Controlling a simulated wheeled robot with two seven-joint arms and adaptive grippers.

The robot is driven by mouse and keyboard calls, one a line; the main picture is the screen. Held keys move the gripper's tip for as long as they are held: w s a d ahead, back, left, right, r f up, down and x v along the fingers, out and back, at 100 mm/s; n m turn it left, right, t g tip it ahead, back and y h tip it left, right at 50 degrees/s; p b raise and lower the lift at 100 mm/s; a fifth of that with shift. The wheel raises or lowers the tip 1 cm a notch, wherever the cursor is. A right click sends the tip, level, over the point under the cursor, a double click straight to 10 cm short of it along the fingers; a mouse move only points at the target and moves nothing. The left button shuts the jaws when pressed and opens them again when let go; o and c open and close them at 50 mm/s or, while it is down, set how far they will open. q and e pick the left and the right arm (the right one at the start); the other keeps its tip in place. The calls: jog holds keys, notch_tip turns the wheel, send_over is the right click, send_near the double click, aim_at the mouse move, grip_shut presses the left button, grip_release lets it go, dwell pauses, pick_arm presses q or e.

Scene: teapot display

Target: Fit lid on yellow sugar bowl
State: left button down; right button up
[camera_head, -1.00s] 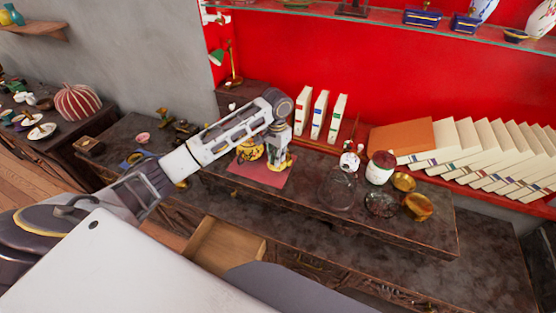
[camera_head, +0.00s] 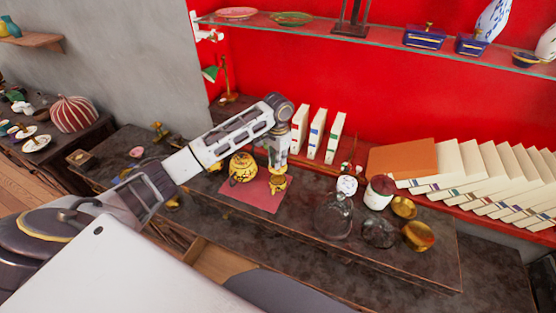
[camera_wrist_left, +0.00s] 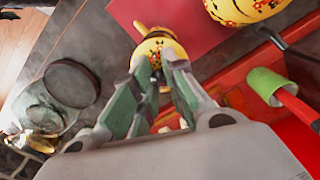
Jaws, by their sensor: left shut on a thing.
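The yellow sugar bowl (camera_head: 242,168) with a dark pattern stands on a red mat (camera_head: 243,197). Part of it shows at the top right of the left wrist view (camera_wrist_left: 245,6). My left gripper (camera_head: 278,166) is just right of the bowl and points down. In the left wrist view its fingers (camera_wrist_left: 163,65) are closed on a small yellow patterned piece, which looks like the lid (camera_wrist_left: 152,46). The lid also shows under the fingers in the head view (camera_head: 277,185), apart from the bowl. Its underside is hidden. My right gripper is not in view.
Upright books (camera_head: 317,134) stand behind the gripper. A glass dome (camera_head: 333,215), a red-and-white jar (camera_head: 379,192) and gold bowls (camera_head: 418,236) stand to the right. A green lamp (camera_head: 212,73) is behind. An open drawer (camera_head: 216,262) is below. The mat's front is clear.

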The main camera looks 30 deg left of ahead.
aim_at(278, 171)
pick_arm(q)
jog(key=shift+f, duration=0.3)
jog(key=shift+f, duration=2.85)
jog(key=shift+f, duration=0.35)
jog(key=c, duration=1.4)
grip_release()
jog(key=shift+o, duration=0.2)
jog(key=shift+r, duration=0.15)
notch_tip(278, 171, up, 12)
jog(key=shift+f, duration=0.15)
jog(key=shift+s+d+f, duration=0.1)
